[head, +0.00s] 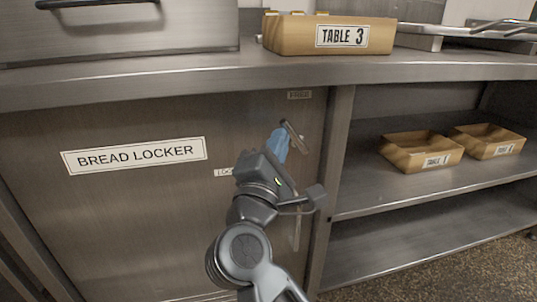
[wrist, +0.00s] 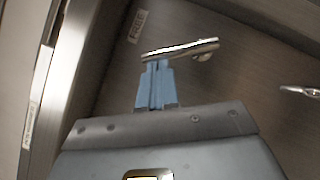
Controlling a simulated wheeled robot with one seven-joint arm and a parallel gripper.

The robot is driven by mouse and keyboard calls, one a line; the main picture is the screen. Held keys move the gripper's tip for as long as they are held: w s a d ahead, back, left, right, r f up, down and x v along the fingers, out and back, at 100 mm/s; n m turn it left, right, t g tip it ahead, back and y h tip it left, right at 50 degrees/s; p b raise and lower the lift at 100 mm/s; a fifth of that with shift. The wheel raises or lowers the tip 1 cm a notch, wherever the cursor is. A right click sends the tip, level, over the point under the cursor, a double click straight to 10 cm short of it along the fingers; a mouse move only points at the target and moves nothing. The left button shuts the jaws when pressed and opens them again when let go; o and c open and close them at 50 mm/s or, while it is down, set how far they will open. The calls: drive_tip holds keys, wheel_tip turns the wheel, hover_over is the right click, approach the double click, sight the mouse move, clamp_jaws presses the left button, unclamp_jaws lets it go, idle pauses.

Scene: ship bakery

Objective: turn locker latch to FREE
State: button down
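The locker latch (head: 295,136) is a short metal lever on the steel bread locker door (head: 120,215). It slants up and left, between the FREE label (head: 299,95) above and the partly covered LOCK label (head: 224,172) at left. My gripper (head: 283,130) has blue fingers by the lever's upper-left end. In the wrist view the fingers (wrist: 157,64) lie close together, their tips at the lever (wrist: 180,49) near its left end. They look shut side by side along the bar, seemingly touching it, not clasped around it. The FREE label (wrist: 137,26) shows just beyond.
A vertical door handle (head: 297,232) is partly behind my arm. Open shelves at right hold two wooden trays (head: 422,155) (head: 490,143). A TABLE 3 tray (head: 290,36) stands on the counter (head: 190,73) above the door. A drawer (head: 120,30) is at upper left.

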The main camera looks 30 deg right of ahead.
drive_tip(key=r+m+g, duration=0.1)
drive_tip(key=m, duration=0.1)
drive_tip(key=d+m+g, duration=0.1)
drive_tip(key=shift+s+d+r+m+y, duration=0.1)
drive_tip(key=shift+s+r+m+y, duration=0.1)
drive_tip(key=shift+r+m+y, duration=0.2)
drive_tip(key=shift+s+d+r+m+g+y, duration=0.1)
drive_tip(key=shift+d+r+m+g+y, duration=0.2)
drive_tip(key=shift+m, duration=0.4)
drive_tip(key=shift+s+d+r+m+g+y, duration=0.15)
drive_tip(key=shift+d+m+g+y, duration=0.2)
drive_tip(key=shift+m, duration=0.35)
